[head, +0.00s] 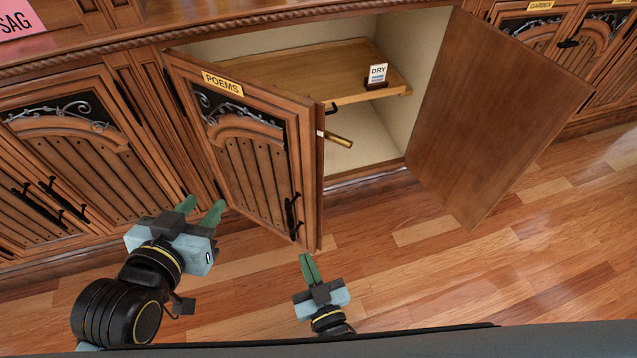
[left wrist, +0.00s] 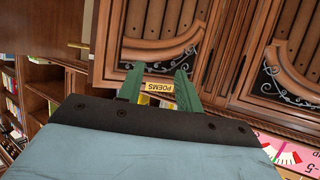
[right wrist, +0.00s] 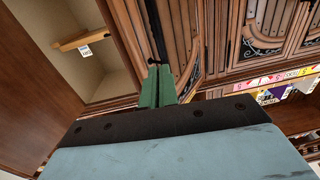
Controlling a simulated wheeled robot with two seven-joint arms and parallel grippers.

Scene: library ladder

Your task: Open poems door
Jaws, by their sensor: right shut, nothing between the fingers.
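The poems door (head: 250,150) is a carved wooden cabinet door with a yellow POEMS label (head: 222,84) at its top. It stands partly open, swung out from its left side. Its black handle (head: 293,216) is near the free right edge. My left gripper (head: 204,207) is open and empty in front of the door's lower left part; in the left wrist view the label shows between its fingers (left wrist: 158,86). My right gripper (head: 308,262) is shut and empty, below the handle and the door's lower right corner. In the right wrist view its closed fingers (right wrist: 158,86) appear near the door's edge.
The right-hand door (head: 500,115) of the same cabinet stands wide open. Inside are a wooden shelf (head: 270,75), a small DRY sign (head: 377,75) and a brass-coloured rod (head: 337,138). Shut doors (head: 85,150) are at left. The wooden floor (head: 450,285) in front is clear.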

